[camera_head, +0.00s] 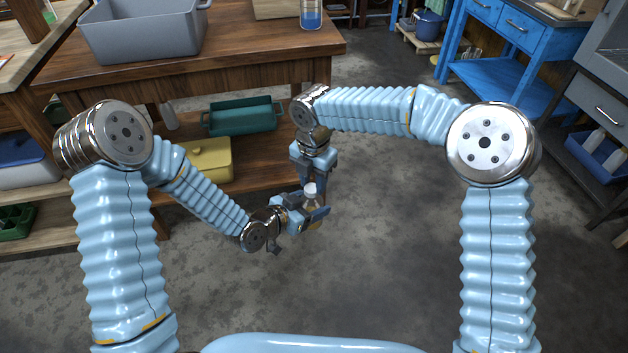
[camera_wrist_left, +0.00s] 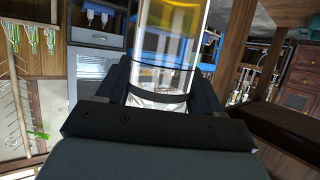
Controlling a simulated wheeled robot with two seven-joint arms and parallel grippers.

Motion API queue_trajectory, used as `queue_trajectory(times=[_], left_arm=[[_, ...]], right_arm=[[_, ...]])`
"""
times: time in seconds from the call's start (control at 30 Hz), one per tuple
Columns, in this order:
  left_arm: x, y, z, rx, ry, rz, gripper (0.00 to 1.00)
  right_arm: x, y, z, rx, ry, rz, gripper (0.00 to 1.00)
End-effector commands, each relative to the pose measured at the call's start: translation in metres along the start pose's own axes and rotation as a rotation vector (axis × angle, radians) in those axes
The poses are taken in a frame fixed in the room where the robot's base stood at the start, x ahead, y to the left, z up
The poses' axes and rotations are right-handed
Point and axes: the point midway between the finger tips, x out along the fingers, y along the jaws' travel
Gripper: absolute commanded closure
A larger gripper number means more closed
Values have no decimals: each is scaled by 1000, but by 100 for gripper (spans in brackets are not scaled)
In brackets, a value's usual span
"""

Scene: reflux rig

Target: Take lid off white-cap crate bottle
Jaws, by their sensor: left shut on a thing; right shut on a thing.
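A small clear bottle (camera_head: 314,223) with amber liquid is upright in the head view, over open floor in front of the wooden workbench. My left gripper (camera_head: 317,212) is shut around its body from the left. The bottle also fills the upper middle of the left wrist view (camera_wrist_left: 166,58), clear with a yellow band, between the dark fingers. The white cap (camera_head: 310,188) shows at the bottle's top. My right gripper (camera_head: 312,178) points down from above and is shut on the cap. The fingers hide whether cap and neck are touching.
The workbench (camera_head: 240,62) carries a grey bin (camera_head: 145,35) and a blue-labelled bottle (camera_head: 311,14). Its lower shelf holds a green tray (camera_head: 242,118) and a yellow container (camera_head: 208,160). A blue crate (camera_head: 588,157) with bottles stands at right. The floor ahead is clear.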

Motion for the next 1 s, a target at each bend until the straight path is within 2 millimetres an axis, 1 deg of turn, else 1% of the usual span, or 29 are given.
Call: queue_trajectory(times=[0.57, 1.0], left_arm=[[0, 0, -1, 0, 1, 0, 100], [0, 0, -1, 0, 1, 0, 100]], right_arm=[[-1, 0, 0, 2, 0, 0, 100], [-14, 0, 0, 2, -1, 0, 100]])
